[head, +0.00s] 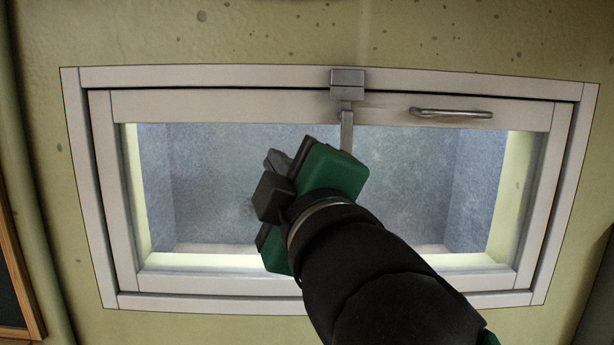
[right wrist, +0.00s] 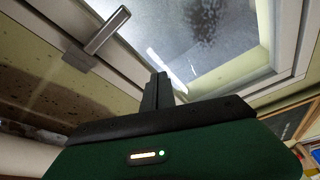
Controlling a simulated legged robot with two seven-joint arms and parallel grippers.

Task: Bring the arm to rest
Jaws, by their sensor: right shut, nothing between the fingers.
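My right arm comes in from the bottom right of the head view and reaches up in front of a window. The right gripper (head: 276,160) is at its end, green and black, over the middle of the pane. In the right wrist view the fingers (right wrist: 158,88) are together, with nothing between them. The window (head: 330,106) is a white-framed basement window in the wall. A metal latch (head: 347,84) sits at its top middle, with a lever hanging down just above the gripper. I cannot tell if they touch. My left gripper is not in view.
A metal handle (head: 451,113) is on the upper right of the window sash. A dark wood-framed board (head: 22,290) stands at the left edge. The greenish wall (head: 280,35) above the window is bare. Shelves with items (right wrist: 302,140) show at the right of the wrist view.

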